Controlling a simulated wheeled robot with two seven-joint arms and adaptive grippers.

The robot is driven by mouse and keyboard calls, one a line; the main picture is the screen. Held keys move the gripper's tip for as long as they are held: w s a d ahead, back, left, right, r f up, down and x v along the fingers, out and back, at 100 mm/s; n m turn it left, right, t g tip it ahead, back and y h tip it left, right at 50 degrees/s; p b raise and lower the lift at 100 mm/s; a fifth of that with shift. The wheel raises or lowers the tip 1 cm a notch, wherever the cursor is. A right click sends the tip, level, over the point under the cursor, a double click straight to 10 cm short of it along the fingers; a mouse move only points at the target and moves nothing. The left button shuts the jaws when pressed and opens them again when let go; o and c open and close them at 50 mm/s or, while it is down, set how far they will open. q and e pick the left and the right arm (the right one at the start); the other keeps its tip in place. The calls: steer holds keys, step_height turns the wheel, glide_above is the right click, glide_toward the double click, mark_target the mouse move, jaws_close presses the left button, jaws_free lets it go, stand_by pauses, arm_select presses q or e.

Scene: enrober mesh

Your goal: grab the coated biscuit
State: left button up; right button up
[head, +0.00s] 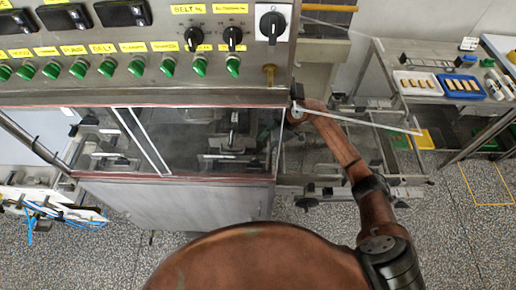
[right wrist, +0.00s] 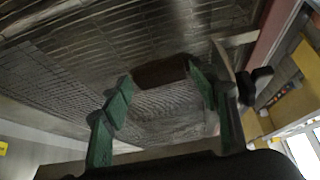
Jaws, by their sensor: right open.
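A dark brown block, which looks like the coated biscuit (right wrist: 160,71), shows in the right wrist view against the metal mesh belt (right wrist: 75,65). My right gripper (right wrist: 160,80) has green fingers spread apart, with the biscuit between or just beyond their tips. I cannot tell whether either finger touches it. In the head view my brown right arm reaches to the right end of the enrober (head: 180,195), where the machine's edge hides most of the gripper. The biscuit cannot be made out in the head view. My left gripper is not in view.
A control panel (head: 140,42) with green knobs overhangs the enrober's window. At the right, a metal rack holds a white tray (head: 397,90) and a blue tray (head: 442,93), both with small pale pieces. A thin pale bar (head: 365,120) crosses near my right arm.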

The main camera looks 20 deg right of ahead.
steer(key=shift+c, duration=0.7)
steer(key=c, duration=0.5)
steer(key=shift+w+r, duration=0.1)
steer(key=shift+r, duration=0.05)
